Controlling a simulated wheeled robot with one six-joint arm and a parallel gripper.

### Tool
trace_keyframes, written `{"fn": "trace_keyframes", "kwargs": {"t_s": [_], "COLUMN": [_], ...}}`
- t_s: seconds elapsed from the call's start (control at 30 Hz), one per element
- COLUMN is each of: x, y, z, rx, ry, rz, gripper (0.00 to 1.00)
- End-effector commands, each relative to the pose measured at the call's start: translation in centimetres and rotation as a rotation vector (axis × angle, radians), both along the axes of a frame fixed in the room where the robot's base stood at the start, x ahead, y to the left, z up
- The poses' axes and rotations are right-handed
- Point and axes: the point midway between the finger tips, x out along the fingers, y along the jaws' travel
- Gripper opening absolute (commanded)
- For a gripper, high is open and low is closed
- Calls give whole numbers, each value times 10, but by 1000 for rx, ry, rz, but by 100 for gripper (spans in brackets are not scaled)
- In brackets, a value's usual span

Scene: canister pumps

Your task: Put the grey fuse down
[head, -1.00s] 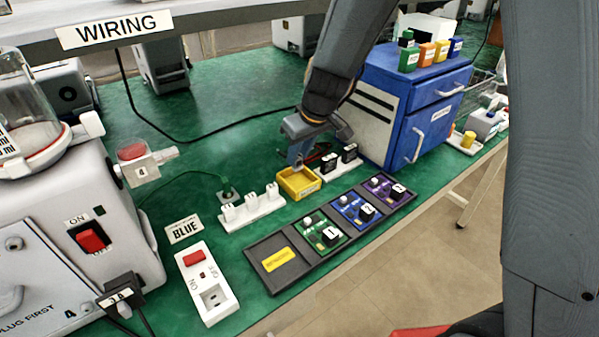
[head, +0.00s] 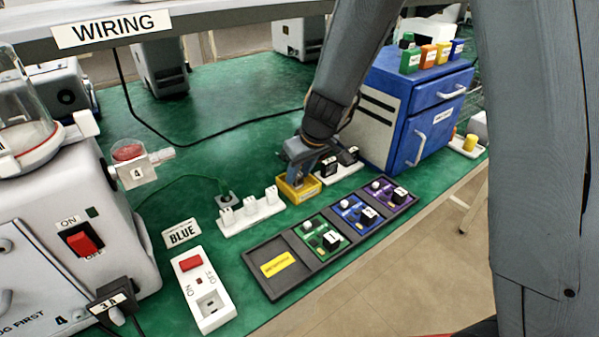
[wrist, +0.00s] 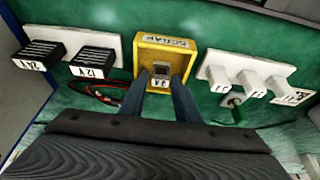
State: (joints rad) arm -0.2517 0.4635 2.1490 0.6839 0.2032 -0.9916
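The grey fuse (wrist: 161,73), with a small white label on its near side, is between my gripper's two blue fingers (wrist: 161,82) in the wrist view. The fingers are close on either side of it and appear to touch it. It is inside the outline of the yellow tray marked SCRAP (wrist: 184,61); whether it rests on the tray floor I cannot tell. In the head view my gripper (head: 300,181) reaches down into the yellow tray (head: 312,191), and the fuse is hidden there.
A white rack of white fuses (head: 252,219) stands left of the tray, a white holder with black blocks (head: 338,172) to its right. A dark tray with coloured boards (head: 268,291) lies in front. A blue cabinet (head: 435,105) stands behind right. Bare green bench (head: 215,110) lies behind.

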Motion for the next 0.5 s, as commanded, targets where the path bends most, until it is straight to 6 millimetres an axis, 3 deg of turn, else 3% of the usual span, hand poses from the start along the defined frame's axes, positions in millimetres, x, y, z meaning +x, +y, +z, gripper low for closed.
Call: {"fn": "trace_keyframes", "kwargs": {"t_s": [0.37,0.5], "x": [0,-7], "y": [0,-5], "z": [5,27], "rx": [0,0], "ry": [0,-5], "rz": [0,0], "gripper": [29,29]}}
